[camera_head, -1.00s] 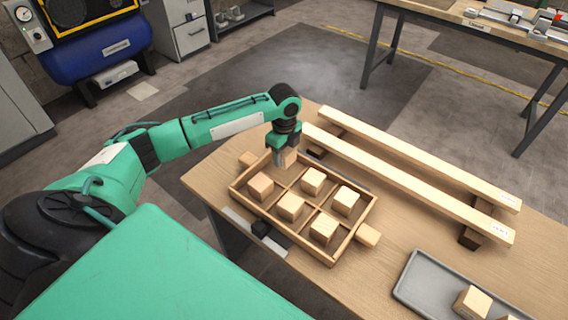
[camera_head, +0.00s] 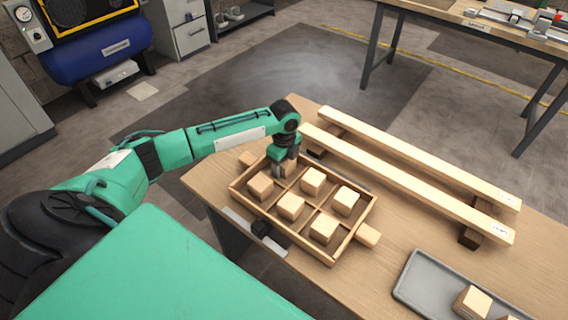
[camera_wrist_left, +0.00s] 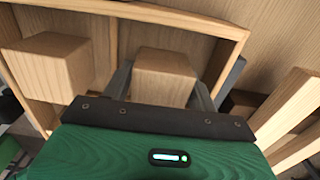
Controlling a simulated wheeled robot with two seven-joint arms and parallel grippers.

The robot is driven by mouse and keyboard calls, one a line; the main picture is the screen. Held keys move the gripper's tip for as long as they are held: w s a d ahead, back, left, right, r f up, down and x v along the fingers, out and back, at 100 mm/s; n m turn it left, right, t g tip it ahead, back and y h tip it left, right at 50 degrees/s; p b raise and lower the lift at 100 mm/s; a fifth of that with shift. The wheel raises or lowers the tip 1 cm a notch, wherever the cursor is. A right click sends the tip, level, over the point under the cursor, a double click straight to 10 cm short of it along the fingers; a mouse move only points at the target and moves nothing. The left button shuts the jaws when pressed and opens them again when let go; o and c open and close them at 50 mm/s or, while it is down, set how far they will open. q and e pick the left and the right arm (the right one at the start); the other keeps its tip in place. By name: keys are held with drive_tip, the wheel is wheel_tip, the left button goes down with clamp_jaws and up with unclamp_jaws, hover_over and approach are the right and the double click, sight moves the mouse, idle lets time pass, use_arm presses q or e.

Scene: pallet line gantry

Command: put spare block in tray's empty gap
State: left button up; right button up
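The wooden tray (camera_head: 296,253) lies on the workbench, split into compartments by thin dividers. Pale cube blocks sit in its other compartments, such as a near-left block (camera_head: 260,187) and a far-side block (camera_head: 313,181). My left gripper (camera_head: 284,170) points down into the far-left compartment, its fingers on either side of the spare block (camera_head: 291,168). In the left wrist view the spare block (camera_wrist_left: 165,75) is between both fingers, within the compartment walls, and a neighbouring block (camera_wrist_left: 48,66) stands to its left. Whether it touches the tray floor is hidden. My right gripper is not visible.
Two long wooden beams (camera_head: 410,170) on dark supports lie behind the tray. A grey tray (camera_head: 420,286) with blocks stands at front right. Bench between the trays is clear.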

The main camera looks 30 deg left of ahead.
use_arm(q)
drive_tip(key=shift+r, duration=0.1)
wheel_tip(320, 180, up, 12)
idle(0.5)
drive_tip(key=shift+r, duration=0.1)
